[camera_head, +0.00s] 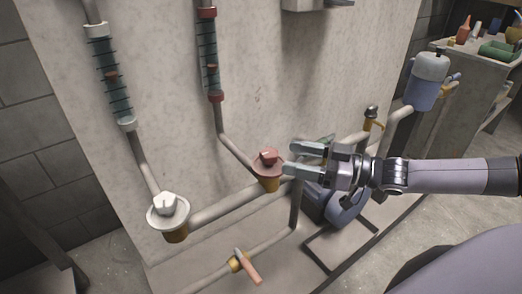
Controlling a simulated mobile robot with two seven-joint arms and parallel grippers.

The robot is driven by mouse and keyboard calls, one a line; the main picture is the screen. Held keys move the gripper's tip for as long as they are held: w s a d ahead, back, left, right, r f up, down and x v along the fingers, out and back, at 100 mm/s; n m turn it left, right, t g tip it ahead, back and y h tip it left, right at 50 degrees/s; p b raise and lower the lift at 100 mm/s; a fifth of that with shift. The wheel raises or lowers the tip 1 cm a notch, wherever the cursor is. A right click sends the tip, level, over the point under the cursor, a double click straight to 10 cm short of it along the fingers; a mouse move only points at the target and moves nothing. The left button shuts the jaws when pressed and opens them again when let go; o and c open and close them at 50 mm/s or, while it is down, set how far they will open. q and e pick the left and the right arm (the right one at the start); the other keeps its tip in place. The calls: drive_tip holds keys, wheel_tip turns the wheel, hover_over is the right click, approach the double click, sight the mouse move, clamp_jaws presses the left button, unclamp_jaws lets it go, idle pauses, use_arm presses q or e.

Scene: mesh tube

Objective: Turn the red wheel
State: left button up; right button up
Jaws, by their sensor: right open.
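The red wheel (267,166) is a small disc with a raised red handle on top, mounted on a brass-coloured valve at the end of a bent pipe. My right gripper (290,158) comes in from the right, with its fingertips just beside the right edge of the wheel. Its fingers are open and spread apart. I cannot tell whether a fingertip touches the wheel. My left gripper is not in view.
A white wheel (168,211) sits on a similar valve to the left. Mesh tubes (207,54) run up the wall panel. A hammer-like orange handle (248,268) is on a lower pipe. A blue-grey canister (427,81) and a cluttered bench (467,68) stand at the right.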

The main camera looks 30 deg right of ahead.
sight(270, 152)
drive_tip(key=b+x, duration=0.1)
drive_tip(key=x, duration=0.5)
drive_tip(key=shift+w+a+f, duration=0.1)
drive_tip(key=shift+w+a, duration=0.1)
drive_tip(key=c, duration=1)
